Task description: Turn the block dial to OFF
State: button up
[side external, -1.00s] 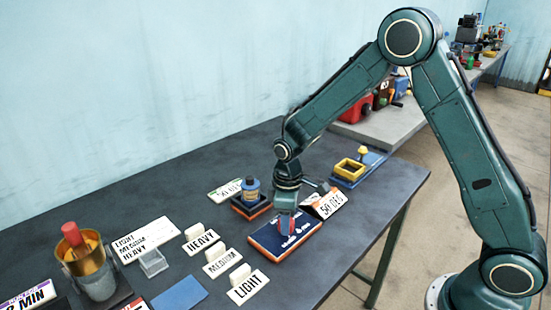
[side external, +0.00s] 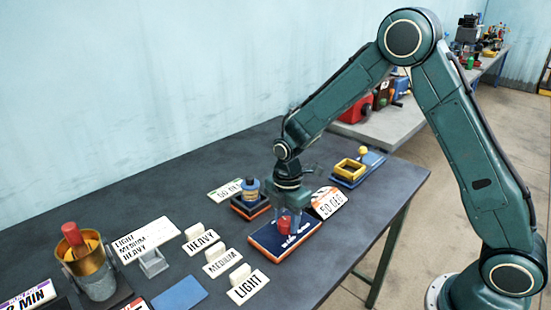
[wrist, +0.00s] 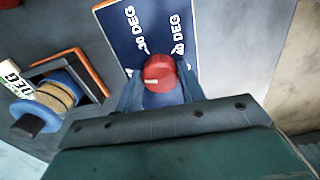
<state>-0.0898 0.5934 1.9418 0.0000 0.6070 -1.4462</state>
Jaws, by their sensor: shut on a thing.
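The block dial is a red round knob (side external: 285,224) on a dark blue panel (side external: 265,237) with an orange edge and white lettering. In the wrist view the red knob (wrist: 159,72) has a short pale mark pointing left, and the blue panel (wrist: 130,30) reads "DEG" in two places; I cannot make out an OFF mark. My gripper (side external: 291,215) is down over the panel, its fingers on either side of the knob and shut on it. The fingers (wrist: 160,92) hide part of the panel.
HEAVY, MEDIUM and LIGHT signs (side external: 216,257) stand nearer the camera.

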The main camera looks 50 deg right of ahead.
aim_at(286, 220)
jog(key=shift+r+n, duration=0.1)
jog(key=shift+n, duration=1.2)
jog(key=shift+w, duration=0.1)
jog(key=o, duration=1)
notch_tip(286, 220, up, 14)
jog(key=shift+f, duration=0.15)
